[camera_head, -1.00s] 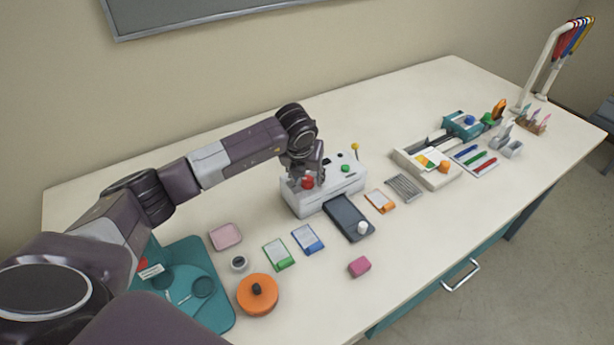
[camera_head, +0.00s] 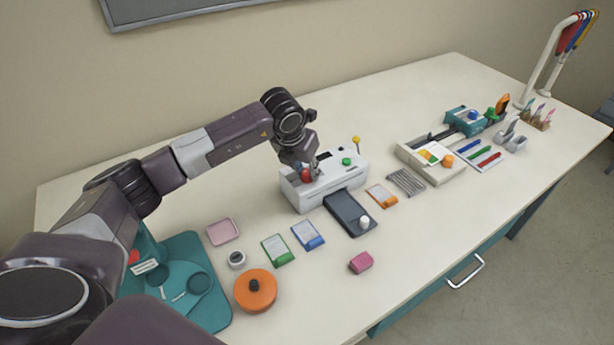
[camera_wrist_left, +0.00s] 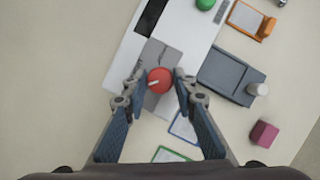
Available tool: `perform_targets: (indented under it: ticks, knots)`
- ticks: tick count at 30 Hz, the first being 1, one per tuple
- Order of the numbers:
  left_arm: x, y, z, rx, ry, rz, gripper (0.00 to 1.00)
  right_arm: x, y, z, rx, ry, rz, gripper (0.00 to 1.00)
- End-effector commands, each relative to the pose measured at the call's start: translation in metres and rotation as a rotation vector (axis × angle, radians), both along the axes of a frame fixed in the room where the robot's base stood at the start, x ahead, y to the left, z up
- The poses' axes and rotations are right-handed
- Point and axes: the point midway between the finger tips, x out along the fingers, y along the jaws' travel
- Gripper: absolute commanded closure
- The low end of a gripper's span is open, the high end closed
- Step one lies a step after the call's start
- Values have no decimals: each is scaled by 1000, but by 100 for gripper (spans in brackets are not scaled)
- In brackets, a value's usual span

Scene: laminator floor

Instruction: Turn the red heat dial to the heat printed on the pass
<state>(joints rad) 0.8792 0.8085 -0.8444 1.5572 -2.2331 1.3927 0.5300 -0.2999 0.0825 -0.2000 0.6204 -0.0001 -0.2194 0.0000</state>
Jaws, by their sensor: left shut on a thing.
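The red heat dial (camera_head: 306,175) sits on the front left of the white laminator (camera_head: 327,190). It also shows in the left wrist view (camera_wrist_left: 159,81) as a round red knob with a pale pointer mark. My left gripper (camera_head: 308,171) is shut on the dial, one finger on each side. The dial's scale is too small or covered to read. Flat cards with green (camera_head: 277,250), blue (camera_head: 308,235) and orange (camera_head: 382,195) edges lie in front of the machine. I cannot read their print or tell which is the pass. My right gripper is not in view.
A dark tray (camera_head: 349,213) with a white knob extends from the laminator's front. A green button (camera_head: 347,161) and a yellow-tipped stalk (camera_head: 356,141) are near its right end.

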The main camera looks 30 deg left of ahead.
Motion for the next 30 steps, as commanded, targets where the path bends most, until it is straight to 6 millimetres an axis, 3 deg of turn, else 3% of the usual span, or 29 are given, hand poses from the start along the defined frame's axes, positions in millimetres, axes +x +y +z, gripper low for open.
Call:
perform_targets:
  ticks: [3, 12, 30]
  knots:
    - [1, 2, -5, 0, -4, -108, 99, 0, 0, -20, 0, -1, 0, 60]
    - [2, 3, -3, -2, -4, -388, 99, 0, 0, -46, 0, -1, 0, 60]
    - [3, 4, 0, -2, -2, -748, 99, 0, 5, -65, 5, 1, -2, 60]
